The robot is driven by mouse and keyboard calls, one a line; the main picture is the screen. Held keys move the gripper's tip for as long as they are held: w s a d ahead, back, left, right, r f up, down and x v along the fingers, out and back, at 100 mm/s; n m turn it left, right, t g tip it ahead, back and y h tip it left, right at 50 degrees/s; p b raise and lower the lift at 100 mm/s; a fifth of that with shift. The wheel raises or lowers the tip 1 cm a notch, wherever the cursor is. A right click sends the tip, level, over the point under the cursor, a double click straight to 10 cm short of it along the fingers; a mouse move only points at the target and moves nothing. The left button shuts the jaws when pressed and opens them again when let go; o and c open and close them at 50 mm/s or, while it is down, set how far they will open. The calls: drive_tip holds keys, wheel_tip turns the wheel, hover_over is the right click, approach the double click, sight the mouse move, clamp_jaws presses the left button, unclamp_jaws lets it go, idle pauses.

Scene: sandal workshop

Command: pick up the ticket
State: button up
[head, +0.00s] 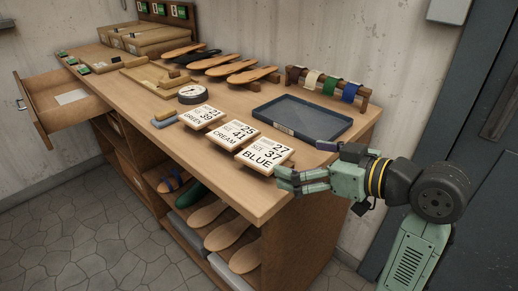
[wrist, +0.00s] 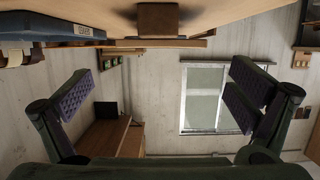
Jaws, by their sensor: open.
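A blank white slip of paper (head: 71,97), possibly the ticket, lies in the open drawer (head: 58,104) at the bench's left end. Three printed cards stand on sloped wooden holders along the front edge: GREEN 39 (head: 201,117), CREAM 41 (head: 235,134) and BLUE 37 (head: 265,153). I cannot tell which of these is the ticket. My gripper (head: 304,166) is open and empty at the bench's right front corner, just right of the BLUE card and far from the drawer. In the wrist view its fingers (wrist: 163,98) are spread wide, with nothing between them.
A dark blue tray (head: 302,119) lies behind the cards, with a strap rack (head: 328,86) behind it. A round gauge (head: 192,94), sandal soles (head: 222,64) and wooden boxes (head: 150,38) fill the bench farther left. Shelves below hold more soles. The floor (head: 75,210) before the bench is clear.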

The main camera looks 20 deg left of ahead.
sight(265, 153)
drive_tip(key=x, duration=0.4)
drive_tip(key=shift+a+f+p, duration=0.1)
drive_tip(key=shift+a+p, duration=0.15)
drive_tip(key=shift+p, duration=0.1)
drive_tip(key=p+x, duration=0.2)
drive_tip(key=x, duration=0.2)
drive_tip(key=shift+s+a, duration=0.15)
drive_tip(key=shift+a+f, duration=0.3)
drive_tip(key=shift+a, duration=0.15)
drive_tip(key=shift+c, duration=0.5)
drive_tip(key=c, duration=0.9)
drive_tip(key=shift+r, duration=0.15)
